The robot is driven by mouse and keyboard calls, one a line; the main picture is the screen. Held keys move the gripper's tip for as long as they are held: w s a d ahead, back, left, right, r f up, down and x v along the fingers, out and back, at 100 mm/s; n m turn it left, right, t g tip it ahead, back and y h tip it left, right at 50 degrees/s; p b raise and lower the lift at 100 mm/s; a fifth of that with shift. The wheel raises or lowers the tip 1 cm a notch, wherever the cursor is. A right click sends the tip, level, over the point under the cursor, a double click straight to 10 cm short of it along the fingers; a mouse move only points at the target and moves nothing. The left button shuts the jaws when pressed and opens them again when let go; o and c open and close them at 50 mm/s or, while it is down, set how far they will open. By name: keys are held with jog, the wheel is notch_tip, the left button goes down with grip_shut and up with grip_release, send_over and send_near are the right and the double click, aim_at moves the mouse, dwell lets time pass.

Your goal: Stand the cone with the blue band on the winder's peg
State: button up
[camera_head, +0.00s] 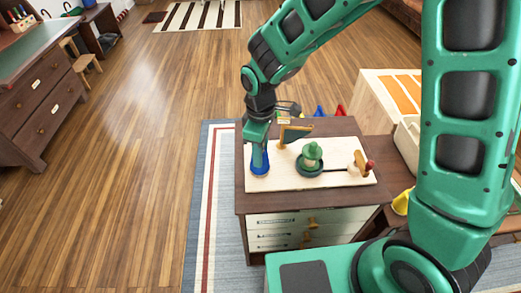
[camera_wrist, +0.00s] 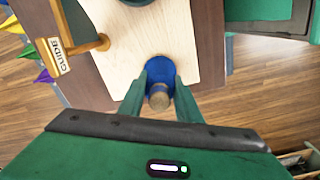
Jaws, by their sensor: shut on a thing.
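The blue cone (camera_head: 260,172) stands upright at the left end of the winder's pale board (camera_head: 290,180). My gripper (camera_head: 259,150) comes down from above and is shut on it. In the wrist view the cone (camera_wrist: 160,70) is blue with a tan-grey narrow end, between the two green fingers of my gripper (camera_wrist: 160,97). I cannot tell whether the cone touches the board. No peg shows; the cone and fingers cover that spot. The winder carries a green stacked piece on a dark round base (camera_head: 311,158), a crank with a red knob (camera_head: 370,165) and a yellow guide arm (camera_head: 296,130).
The board lies on a brown cabinet (camera_head: 290,208) with drawers. Small blue (camera_head: 319,111) and red (camera_head: 341,110) cones stand behind it. A yellow object (camera_head: 402,202) is at the right. A wooden box with orange panels (camera_head: 400,90) is behind right. The floor at left is clear.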

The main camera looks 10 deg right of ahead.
jog(key=o, duration=1.2)
notch_tip(320, 180, up, 11)
jog(key=shift+w+f, duration=0.1)
